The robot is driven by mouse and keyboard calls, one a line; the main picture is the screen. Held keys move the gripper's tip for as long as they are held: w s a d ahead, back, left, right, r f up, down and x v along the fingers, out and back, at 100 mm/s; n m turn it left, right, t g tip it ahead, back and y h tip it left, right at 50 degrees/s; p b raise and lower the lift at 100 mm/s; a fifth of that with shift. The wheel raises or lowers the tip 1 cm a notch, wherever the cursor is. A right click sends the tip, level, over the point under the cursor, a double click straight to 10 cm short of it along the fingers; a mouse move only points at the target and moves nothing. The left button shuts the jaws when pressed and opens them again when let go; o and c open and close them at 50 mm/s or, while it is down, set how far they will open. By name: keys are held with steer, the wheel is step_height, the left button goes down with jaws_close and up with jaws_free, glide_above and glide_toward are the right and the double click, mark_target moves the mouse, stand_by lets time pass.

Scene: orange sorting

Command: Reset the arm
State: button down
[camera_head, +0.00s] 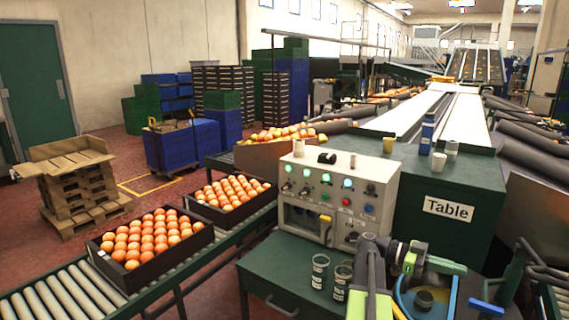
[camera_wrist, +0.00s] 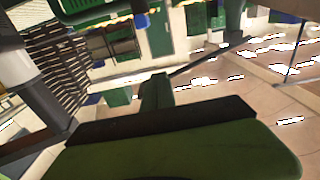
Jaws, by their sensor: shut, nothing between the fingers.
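My arm (camera_head: 385,275), with lime-green, grey and blue parts, is folded at the lower right of the head view, close to the green bench. My gripper (camera_wrist: 165,125) shows in the wrist view as a broad green part with a black strip across the bottom. It is shut and empty. The wrist view is tilted, and its fingertips are hard to make out. No orange is in my gripper.
A control box (camera_head: 335,195) with lit buttons stands on the green bench (camera_head: 290,265), beside two small jars (camera_head: 320,271). Crates of oranges (camera_head: 150,245) sit on the roller conveyor at left. A box marked "Table" (camera_head: 448,208) stands behind, with cups on it.

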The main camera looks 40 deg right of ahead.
steer(key=w+a+f+n+t+h+b, duration=0.1)
steer(key=w+a+f+h, duration=0.15)
steer(key=w, duration=0.45)
steer(key=w+a+f+n+t+h+b, duration=0.1)
steer(key=w+a+n+b, duration=0.1)
steer(key=w+a, duration=0.3)
steer(key=w+a+f+n+t+h+b, duration=0.2)
steer(key=w+a+f+n+t+b, duration=0.35)
steer(key=w+a+f, duration=0.75)
steer(key=w+a+f+n+t+y, duration=0.35)
steer(key=a+f+n, duration=0.3)
steer(key=a, duration=0.55)
steer(key=w+a+f+n+t+y+b, duration=0.1)
steer(key=w+a+f+n+t+y, duration=0.2)
steer(key=a+f+n+y, duration=0.7)
steer(key=w+a+f+n+t+h, duration=0.15)
steer(key=w+a+n+t, duration=0.35)
steer(key=a, duration=1)
step_height(320, 180, up, 29)
steer(key=s+n+g+p, duration=0.1)
steer(key=g+p, duration=0.1)
steer(key=p, duration=2.7)
steer(key=shift+r+n, duration=0.15)
steer(key=shift+n, duration=0.15)
